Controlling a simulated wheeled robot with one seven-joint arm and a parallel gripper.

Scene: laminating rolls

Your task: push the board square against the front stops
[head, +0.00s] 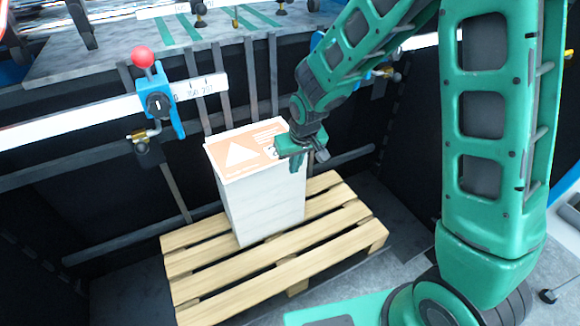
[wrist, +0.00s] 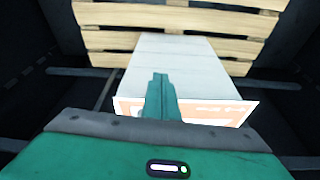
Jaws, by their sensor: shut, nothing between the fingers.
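The board (head: 240,152), with an orange and white printed top, lies on a tall white stack (head: 262,205). Its printed face also shows in the wrist view (wrist: 215,111), slightly askew and reaching past the stack's sides. The upright grey bars (head: 229,95) behind the stack look like the front stops. The board's far edge is close to them, but I cannot tell whether it touches. My gripper (head: 297,166) is shut and empty at the board's right edge, fingers pointing down. The fingers also show in the wrist view (wrist: 160,82). Contact with the board is unclear.
The stack stands on a wooden pallet (head: 285,270). A white scale rail (head: 70,122) with a blue clamp and red knob (head: 143,57) is at the left, near the board. A machine bed (head: 150,55) lies behind.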

